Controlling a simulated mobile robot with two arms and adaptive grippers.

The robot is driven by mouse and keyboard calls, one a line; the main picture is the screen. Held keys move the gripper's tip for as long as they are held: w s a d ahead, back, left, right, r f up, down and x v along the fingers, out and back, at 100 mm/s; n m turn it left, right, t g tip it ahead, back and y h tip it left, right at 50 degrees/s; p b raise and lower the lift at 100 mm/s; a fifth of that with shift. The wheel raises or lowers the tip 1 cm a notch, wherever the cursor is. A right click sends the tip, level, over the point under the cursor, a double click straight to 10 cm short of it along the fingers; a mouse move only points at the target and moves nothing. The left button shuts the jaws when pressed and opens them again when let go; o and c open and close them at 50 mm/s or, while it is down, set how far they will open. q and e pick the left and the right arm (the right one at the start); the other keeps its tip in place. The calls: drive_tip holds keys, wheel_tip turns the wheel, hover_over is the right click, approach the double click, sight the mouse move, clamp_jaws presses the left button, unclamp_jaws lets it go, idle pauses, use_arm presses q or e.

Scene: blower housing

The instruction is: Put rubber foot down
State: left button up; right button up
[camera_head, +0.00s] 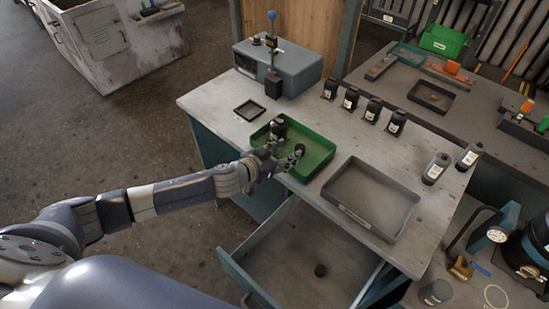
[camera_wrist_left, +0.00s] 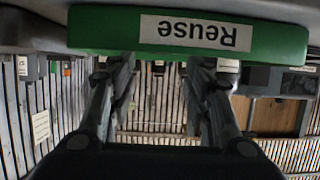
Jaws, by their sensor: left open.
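The green tray (camera_head: 318,160) stands on the bench. In the left wrist view its front wall (camera_wrist_left: 110,30) appears upside down with a "Reuse" label. My left gripper (camera_head: 283,158) is at the near left side of the green tray, partly covering it. In the wrist view the left gripper (camera_wrist_left: 163,85) has its fingers apart with nothing between them. A dark spot by the fingers in the head view is too small to identify. My right gripper is not in view.
A black container (camera_head: 278,128) stands in the green tray's far corner. A grey tray (camera_head: 370,198) sits to the right, and a small dark tray (camera_head: 249,110) behind. Several black containers line the back of the bench. The open drawer juts out below the front edge.

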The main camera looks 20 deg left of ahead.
use_arm(q)
drive_tip(key=shift+b+v, duration=0.35)
drive_tip(key=shift+v, duration=2.1)
drive_tip(key=shift+f, duration=0.1)
